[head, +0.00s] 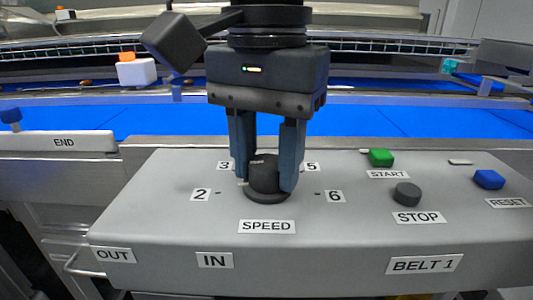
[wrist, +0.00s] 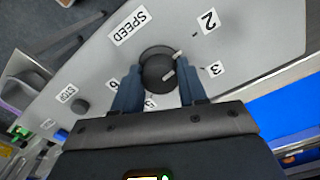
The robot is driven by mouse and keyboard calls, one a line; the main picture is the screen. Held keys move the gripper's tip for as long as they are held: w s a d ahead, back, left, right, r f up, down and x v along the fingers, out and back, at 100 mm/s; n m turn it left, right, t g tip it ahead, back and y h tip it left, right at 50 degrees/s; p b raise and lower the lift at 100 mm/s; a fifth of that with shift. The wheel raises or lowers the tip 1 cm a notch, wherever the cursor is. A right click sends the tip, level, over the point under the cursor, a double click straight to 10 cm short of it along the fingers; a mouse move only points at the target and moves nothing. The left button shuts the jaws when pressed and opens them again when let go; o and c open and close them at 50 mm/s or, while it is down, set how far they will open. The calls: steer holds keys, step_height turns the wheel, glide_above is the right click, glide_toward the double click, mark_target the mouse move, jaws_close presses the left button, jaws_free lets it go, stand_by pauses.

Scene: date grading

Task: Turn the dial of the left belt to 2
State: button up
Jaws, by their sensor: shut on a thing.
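The dark round speed dial (head: 264,176) stands on the grey sloped panel (head: 170,235) labelled BELT 1. My gripper (head: 267,183) comes down from above, its two blue-grey fingers shut on the dial's sides. The wrist view also shows the dial (wrist: 156,72) between the fingers of my gripper (wrist: 157,84). A white pointer mark (wrist: 177,53) at the dial's edge lies between the labels 2 (wrist: 208,20) and 3 (wrist: 215,69). Labels 2 (head: 201,194), 3, 5 and 6 show in the head view; 4 is hidden behind my gripper.
Right of the dial are a green START button (head: 381,158), a dark STOP button (head: 407,194) and a blue RESET button (head: 489,180). A blue belt (head: 375,115) runs behind the panel. A ledge marked END (head: 60,143) is at left.

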mark_target(267, 163)
stand_by(0.4)
steer(key=o, duration=1.1)
steer(key=shift+c, duration=0.2)
steer(key=shift+r+p, duration=0.75)
steer(key=shift+r, duration=3.2)
